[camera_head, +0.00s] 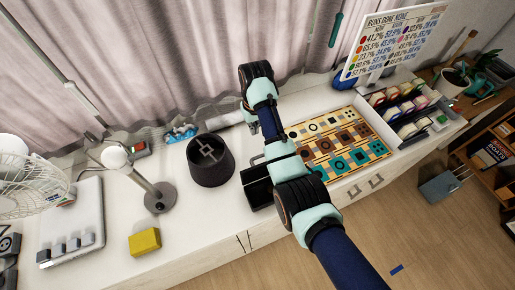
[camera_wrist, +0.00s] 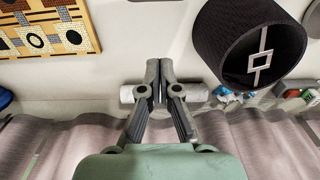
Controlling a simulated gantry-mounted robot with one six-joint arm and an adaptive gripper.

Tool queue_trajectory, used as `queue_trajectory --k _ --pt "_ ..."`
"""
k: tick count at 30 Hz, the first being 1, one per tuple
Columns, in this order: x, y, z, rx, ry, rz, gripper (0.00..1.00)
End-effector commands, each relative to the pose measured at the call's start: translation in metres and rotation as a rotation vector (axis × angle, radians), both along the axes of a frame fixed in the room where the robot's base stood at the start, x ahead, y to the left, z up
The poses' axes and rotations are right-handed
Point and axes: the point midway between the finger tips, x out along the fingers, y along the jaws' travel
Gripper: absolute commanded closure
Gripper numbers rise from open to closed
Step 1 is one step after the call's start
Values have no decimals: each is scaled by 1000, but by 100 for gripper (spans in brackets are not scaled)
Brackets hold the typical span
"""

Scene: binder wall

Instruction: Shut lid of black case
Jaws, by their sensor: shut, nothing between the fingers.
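The black case (camera_head: 258,192) sits near the front of the white counter, just right of the black cylinder, in the head view. My arm crosses in front and hides its right part. A thin dark edge rises at its back, but how far the lid stands open cannot be told. In the wrist view only a dark sliver shows at the top edge, and I cannot tell whether it is the case. My gripper (camera_wrist: 160,80) is shut and empty, pointing over the counter near the curtain side.
A black cylinder (camera_head: 210,163) stands left of the case, and a patterned tile board (camera_head: 335,143) lies right. A white roll (camera_wrist: 197,92) lies behind the fingers. A lamp (camera_head: 158,197) and yellow block (camera_head: 145,241) stand left. The curtain (camera_head: 150,55) hangs behind.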

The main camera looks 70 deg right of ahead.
Motion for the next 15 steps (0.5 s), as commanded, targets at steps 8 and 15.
queue_trajectory --k 8,15 --pt "2 1 -26 1 1 2 100" --pt "4 -1 -75 0 0 2 100"
